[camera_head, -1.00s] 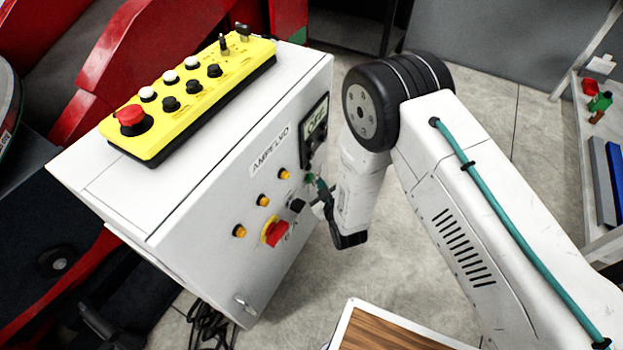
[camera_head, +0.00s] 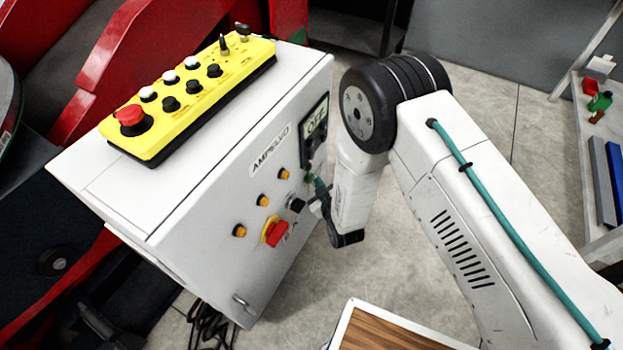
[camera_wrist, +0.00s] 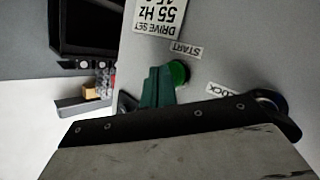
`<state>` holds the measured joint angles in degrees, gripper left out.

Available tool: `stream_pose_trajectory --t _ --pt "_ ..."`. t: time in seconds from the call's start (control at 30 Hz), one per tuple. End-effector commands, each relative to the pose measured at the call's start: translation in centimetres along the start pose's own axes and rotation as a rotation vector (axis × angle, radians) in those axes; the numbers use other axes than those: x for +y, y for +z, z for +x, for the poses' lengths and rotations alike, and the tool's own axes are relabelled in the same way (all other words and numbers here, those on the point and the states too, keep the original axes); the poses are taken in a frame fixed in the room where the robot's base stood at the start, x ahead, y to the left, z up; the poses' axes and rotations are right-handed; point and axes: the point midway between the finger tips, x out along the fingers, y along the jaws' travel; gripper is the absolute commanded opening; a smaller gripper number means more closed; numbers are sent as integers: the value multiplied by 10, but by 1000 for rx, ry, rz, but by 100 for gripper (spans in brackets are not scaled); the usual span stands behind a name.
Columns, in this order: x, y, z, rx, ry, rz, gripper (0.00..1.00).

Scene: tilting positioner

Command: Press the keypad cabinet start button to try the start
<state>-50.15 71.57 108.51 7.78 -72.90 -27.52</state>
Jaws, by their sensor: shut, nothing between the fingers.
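The grey-white keypad cabinet (camera_head: 200,255) stands left of my arm, its front panel facing right. In the wrist view the round green start button (camera_wrist: 180,73) sits beside the START label (camera_wrist: 186,49). My gripper (camera_head: 319,186) is shut and empty, close to the panel at the start button. Its dark green fingertips (camera_wrist: 157,86) show in the wrist view, right beside the button and overlapping its edge. I cannot tell whether they touch it. The cabinet display (camera_head: 316,119) appears to read OFF.
A yellow pendant (camera_head: 215,85) with a red mushroom button lies on the cabinet top. The panel also carries orange lamps and a red switch (camera_head: 275,232). A LOCK label (camera_wrist: 224,89) is near my gripper. A wood-topped surface (camera_head: 385,338) is at the front; a shelf stands at right.

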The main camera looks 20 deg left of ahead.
Motion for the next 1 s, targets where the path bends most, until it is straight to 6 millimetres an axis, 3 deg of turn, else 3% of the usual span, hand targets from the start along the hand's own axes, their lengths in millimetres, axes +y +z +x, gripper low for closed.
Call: stream_pose_trajectory --t 1.0 --pt "-5 -5 6 0 -1 0 0"
